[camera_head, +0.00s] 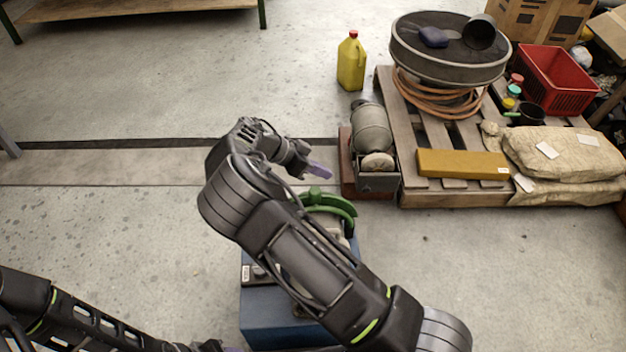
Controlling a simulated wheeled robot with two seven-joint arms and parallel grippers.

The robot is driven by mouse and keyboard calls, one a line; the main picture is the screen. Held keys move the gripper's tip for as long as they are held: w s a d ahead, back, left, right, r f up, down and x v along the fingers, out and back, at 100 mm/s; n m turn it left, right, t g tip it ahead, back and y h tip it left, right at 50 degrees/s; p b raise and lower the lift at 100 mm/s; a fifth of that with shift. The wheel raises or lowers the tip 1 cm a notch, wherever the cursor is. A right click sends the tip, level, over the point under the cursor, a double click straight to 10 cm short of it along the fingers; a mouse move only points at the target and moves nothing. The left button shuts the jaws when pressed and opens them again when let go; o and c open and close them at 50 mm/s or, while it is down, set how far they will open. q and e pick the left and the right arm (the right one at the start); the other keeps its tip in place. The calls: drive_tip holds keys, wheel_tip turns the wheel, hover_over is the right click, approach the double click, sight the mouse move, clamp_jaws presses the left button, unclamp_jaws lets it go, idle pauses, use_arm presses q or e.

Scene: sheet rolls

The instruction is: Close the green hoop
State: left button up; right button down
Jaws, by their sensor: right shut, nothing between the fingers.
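The green hoop (338,204) is a curved green band on top of a blue box (262,318) in the middle of the view. My right arm crosses in front and hides part of both, so I cannot tell how far open the hoop stands. My right gripper (319,171), with purple fingertips, is shut and empty, just above and beyond the hoop in the picture, apparently apart from it. My left arm lies low at the left; only a bit of its gripper (230,349) shows at the bottom edge, its fingers mostly cut off.
A grey cylindrical machine (371,130) stands on a reddish-brown base just right of my right gripper. A yellow jug (351,65) stands left of the pallet. Floor at left is clear.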

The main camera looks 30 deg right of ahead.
drive_tip(key=w+a+r, duration=0.2)
drive_tip(key=a+r, duration=0.2)
drive_tip(key=a, duration=0.4)
drive_tip(key=shift+a+r, duration=0.1)
